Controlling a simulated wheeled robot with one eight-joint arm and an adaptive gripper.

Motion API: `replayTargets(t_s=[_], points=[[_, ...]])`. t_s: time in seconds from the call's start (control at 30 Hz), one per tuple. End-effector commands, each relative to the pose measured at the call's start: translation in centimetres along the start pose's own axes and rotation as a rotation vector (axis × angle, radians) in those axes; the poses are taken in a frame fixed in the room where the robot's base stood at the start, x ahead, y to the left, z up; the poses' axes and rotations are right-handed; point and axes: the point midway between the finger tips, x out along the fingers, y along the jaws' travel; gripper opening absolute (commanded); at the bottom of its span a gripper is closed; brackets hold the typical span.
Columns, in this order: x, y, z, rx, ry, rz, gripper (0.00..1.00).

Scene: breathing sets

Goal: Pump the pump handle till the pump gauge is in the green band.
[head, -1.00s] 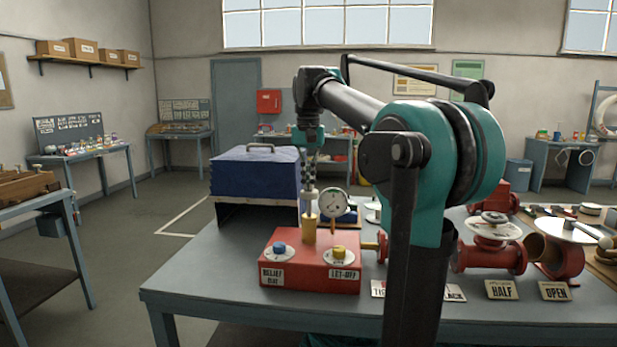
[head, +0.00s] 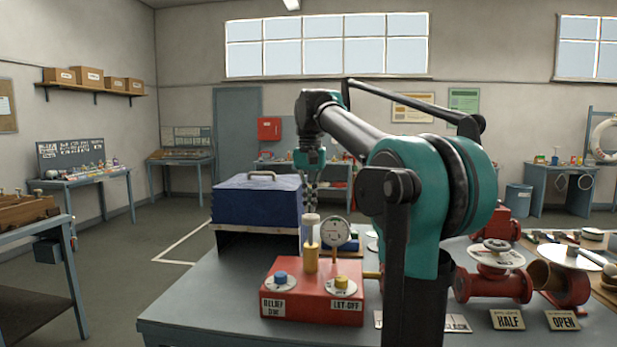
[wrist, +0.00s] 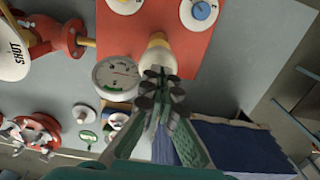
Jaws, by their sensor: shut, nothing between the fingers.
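The pump is a red box (head: 310,290) on the table, with a brass barrel (head: 311,260) standing on top. The pale pump handle (head: 311,230) rises upright above the barrel; it also shows in the wrist view (wrist: 158,47). The round white pump gauge (head: 335,233) is just right of the handle; its face shows in the wrist view (wrist: 117,75), but I cannot read needle against band. My gripper (head: 312,207) points down directly over the handle top, shut and empty. In the wrist view its fingertips (wrist: 160,88) overlap the handle's end; I cannot tell whether they touch.
A blue knob (head: 280,278) marked RELIEF DIM and a yellow knob (head: 342,284) marked LET-OFF sit on the box. A blue-covered case (head: 255,203) stands behind left. Red valves (head: 490,285) and HALF and OPEN plates are at right. The table's left front is clear.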

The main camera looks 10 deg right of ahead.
Motion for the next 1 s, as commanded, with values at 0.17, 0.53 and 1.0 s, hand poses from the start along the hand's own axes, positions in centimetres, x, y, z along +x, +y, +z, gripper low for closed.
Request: replayTargets(t_s=[0.17, 0.53, 1.0], points=[[-3.9, 0.0, 0.0, -0.001, 0.0, 0.0, 0.0], [-8.6, -0.1, 0.0, -0.001, 0.0, 0.0, 0.0], [-9.0, 0.0, 0.0, -0.001, 0.001, 0.0, 0.0]])
